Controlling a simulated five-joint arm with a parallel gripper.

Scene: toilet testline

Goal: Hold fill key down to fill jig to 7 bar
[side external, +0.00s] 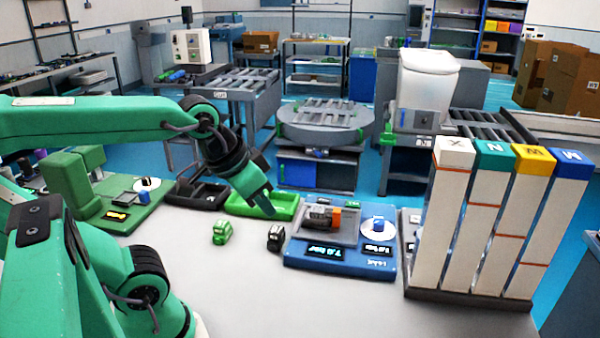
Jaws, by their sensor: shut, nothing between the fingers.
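A blue jig (293,256) stands on the white table right of centre. It carries a grey tray with a dark and orange part (322,217) in it, and a white round pad with a blue piece (378,227). Its front display (325,251) shows bright characters that look like 7.0, but are too small to read surely. I cannot tell which part is the fill key. My gripper (268,212) is shut and empty, pointing down. In the picture it overlaps the green tray (284,209), left of the blue jig; contact cannot be told.
A green station (125,216) and a black tray (195,195) are at left. Tall white columns (445,215) stand at right. The front tabletop is clear.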

